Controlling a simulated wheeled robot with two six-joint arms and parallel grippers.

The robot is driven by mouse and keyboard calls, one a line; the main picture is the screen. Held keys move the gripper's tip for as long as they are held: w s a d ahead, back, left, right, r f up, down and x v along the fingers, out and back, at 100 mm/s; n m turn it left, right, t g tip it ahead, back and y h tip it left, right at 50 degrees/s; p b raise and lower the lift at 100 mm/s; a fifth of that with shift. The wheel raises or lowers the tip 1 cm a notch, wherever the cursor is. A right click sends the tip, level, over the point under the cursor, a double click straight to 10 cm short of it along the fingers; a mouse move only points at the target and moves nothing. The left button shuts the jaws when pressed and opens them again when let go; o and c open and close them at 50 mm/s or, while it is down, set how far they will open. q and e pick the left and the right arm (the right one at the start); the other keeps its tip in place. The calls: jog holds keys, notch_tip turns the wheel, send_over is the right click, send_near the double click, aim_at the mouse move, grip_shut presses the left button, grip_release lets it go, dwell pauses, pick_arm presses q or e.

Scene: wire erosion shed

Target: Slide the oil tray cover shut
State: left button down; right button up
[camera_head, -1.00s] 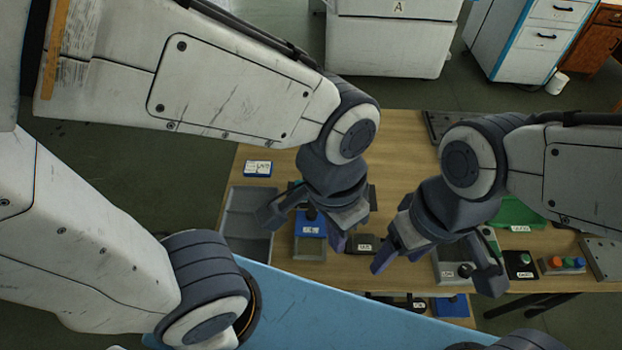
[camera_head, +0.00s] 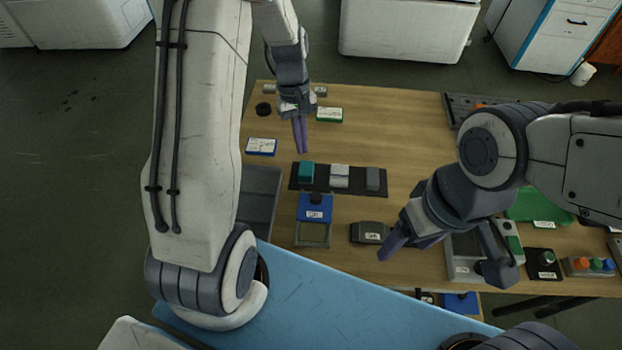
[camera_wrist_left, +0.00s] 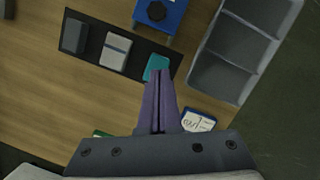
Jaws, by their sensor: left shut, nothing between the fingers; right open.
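A grey-framed tray (camera_head: 313,236) with a blue sliding cover (camera_head: 312,203) and a dark knob stands left of the table's middle. The cover lies over its far part; the near part is uncovered. The labels are too small to read, so I cannot confirm it is the oil tray. The blue cover also shows at the top of the left wrist view (camera_wrist_left: 160,14). My left gripper (camera_head: 303,151) is shut and empty, beyond the tray near a teal block (camera_head: 306,172). My right gripper (camera_head: 441,265) is open, right of the tray, over another grey tray (camera_head: 465,271).
A dark strip (camera_head: 326,187) with several blocks lies just beyond the blue cover. A grey compartment bin (camera_head: 260,190) stands to its left, and a dark labelled block (camera_head: 369,232) to its right. The table's far middle is clear.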

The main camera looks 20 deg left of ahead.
aim_at(305, 176)
pick_arm(q)
jog(key=x, duration=0.7)
jog(key=shift+s+d+f, duration=0.1)
jog(key=shift+s+f, duration=0.1)
jog(key=shift+f, duration=0.05)
jog(key=shift+s+d+f+p, duration=0.1)
jog(key=shift+s+d+p, duration=0.3)
jog(key=shift+s+d, duration=1)
pick_arm(e)
jog(key=shift+r, duration=0.45)
